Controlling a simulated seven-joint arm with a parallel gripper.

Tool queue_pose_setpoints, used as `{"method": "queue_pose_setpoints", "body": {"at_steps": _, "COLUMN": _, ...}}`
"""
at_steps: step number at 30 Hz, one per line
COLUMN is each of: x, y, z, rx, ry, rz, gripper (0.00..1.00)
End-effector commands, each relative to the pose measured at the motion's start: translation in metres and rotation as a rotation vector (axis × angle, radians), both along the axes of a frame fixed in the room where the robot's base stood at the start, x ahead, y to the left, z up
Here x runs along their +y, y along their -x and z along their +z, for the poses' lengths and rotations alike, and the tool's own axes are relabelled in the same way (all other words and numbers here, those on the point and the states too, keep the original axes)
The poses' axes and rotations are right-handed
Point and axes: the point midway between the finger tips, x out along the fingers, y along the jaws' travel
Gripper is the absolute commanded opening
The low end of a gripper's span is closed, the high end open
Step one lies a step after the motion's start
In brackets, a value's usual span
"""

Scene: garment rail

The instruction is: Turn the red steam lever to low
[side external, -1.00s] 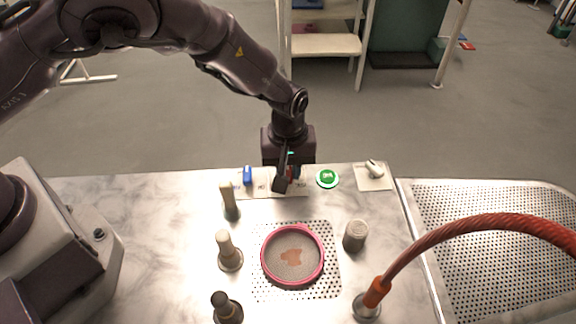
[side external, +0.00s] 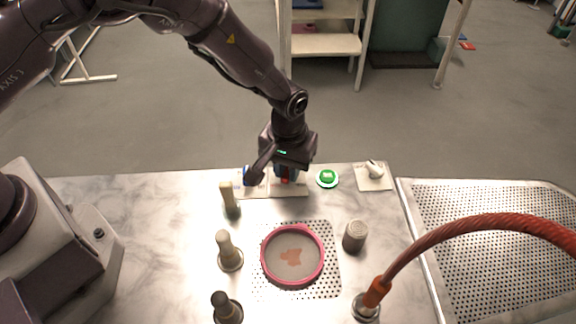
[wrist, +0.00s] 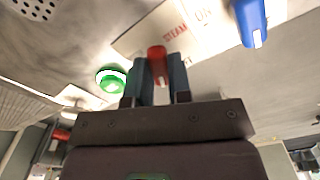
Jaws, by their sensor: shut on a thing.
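The red steam lever (wrist: 157,58) stands between the two fingers of my gripper (wrist: 160,76) in the wrist view, and the fingers are shut on it. In the side external view a small red part of the lever (side external: 285,181) shows below my gripper (side external: 286,173), at the back edge of the counter. The lever's pale label plate (wrist: 180,35) carries red print reading "STEAM" and what looks like "ON". The lever's base and its exact setting are hidden by my gripper or too small to read.
A blue lever (wrist: 250,22) is close beside the red one. A green button (side external: 327,178) and a white knob (side external: 374,168) are to the right. A pink-rimmed round dish (side external: 292,256), several upright handled tools and a red hose (side external: 470,226) occupy the counter's front.

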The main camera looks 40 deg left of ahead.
Motion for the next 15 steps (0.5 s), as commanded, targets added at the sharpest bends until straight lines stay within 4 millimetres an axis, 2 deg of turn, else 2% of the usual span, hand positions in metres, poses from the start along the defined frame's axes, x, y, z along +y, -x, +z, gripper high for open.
{"method": "queue_pose_setpoints", "body": {"at_steps": 6, "x": 0.0003, "y": -0.0006, "z": 0.0013, "rx": 0.000, "ry": 0.001, "rz": -0.159, "gripper": 0.00}}
{"method": "queue_pose_setpoints", "body": {"at_steps": 15, "x": -0.0002, "y": -0.0005, "z": 0.0013, "rx": 0.000, "ry": 0.001, "rz": -0.297, "gripper": 0.00}}
